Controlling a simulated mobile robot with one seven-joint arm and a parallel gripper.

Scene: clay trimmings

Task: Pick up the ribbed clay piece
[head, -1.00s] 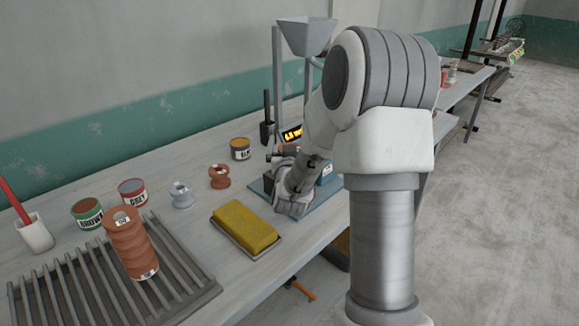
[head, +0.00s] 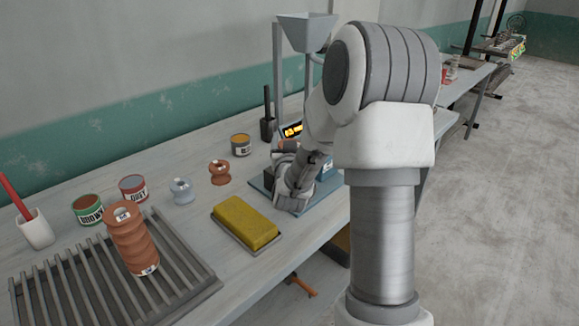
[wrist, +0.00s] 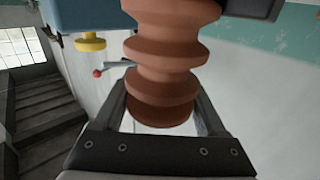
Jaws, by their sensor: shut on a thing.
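A ribbed terracotta clay piece (wrist: 168,65) stands out between the two fingers of my gripper (wrist: 160,82) in the wrist view. The fingers are shut on it, one at each side. Its far end runs out of the top of that view. In the head view my gripper (head: 281,158) is low over a blue-grey base plate (head: 318,198) under a hopper stand. My own wrist and arm hide most of it and the held piece there. A similar tall ribbed clay piece (head: 132,240), with a white label, stands on the slatted rack (head: 190,283).
A yellow block (head: 245,224) lies on a tray left of my wrist. Several cans, such as the ochre-topped one (head: 241,146), and two small spools (head: 219,173) stand on the bench. A grey hopper (head: 305,34) rises behind.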

